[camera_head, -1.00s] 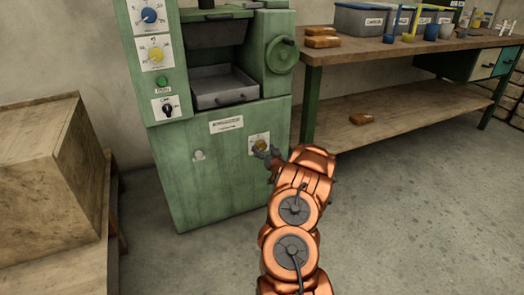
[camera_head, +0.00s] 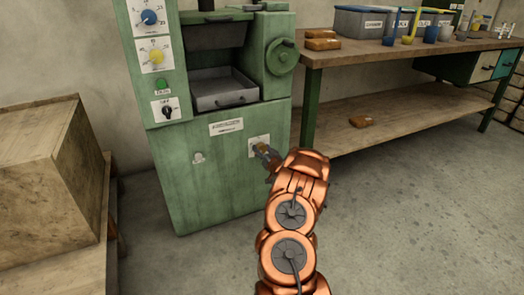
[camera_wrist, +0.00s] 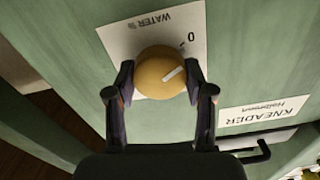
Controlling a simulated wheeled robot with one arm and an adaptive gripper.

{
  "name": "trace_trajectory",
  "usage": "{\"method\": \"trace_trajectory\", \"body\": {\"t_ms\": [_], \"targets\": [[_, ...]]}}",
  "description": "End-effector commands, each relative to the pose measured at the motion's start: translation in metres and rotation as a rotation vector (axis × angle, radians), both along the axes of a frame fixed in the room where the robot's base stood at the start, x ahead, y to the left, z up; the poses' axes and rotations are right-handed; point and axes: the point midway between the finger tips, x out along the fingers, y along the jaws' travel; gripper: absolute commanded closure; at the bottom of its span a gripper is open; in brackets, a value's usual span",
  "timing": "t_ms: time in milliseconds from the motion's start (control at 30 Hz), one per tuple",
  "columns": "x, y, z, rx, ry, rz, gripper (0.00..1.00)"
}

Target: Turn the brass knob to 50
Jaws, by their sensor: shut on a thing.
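The brass knob (camera_wrist: 158,76) sits on a white dial plate (camera_wrist: 116,42) marked "WATER %" on the green machine's front. In the wrist view the plate is upside down, with a "0" above and right of the knob. The knob's white pointer line points right and slightly up, below the "0"; other scale numbers are hidden or out of view. My gripper (camera_wrist: 160,84) has one finger on each side of the knob, shut on it. In the head view the knob (camera_head: 261,147) is small and partly covered by my gripper (camera_head: 266,152).
The green machine (camera_head: 230,180) also carries a blue knob (camera_head: 149,17), a yellow knob (camera_head: 156,57), a green button (camera_head: 161,86) and a black switch (camera_head: 168,111). A handle (camera_wrist: 250,150) lies beside the "KNEADER" label.

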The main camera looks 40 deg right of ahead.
Motion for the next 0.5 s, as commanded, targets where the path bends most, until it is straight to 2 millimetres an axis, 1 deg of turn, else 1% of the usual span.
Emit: {"method": "trace_trajectory", "body": {"t_ms": [33,167,500], "targets": [[0.0001,0.0004,0.0000,0.000,0.000,0.001,0.69],[0.0001,0.0004,-0.0001,0.000,0.000,0.001,0.82],[0.0002,0.0006,0.0027,0.051,-0.017,0.002,0.82]]}}
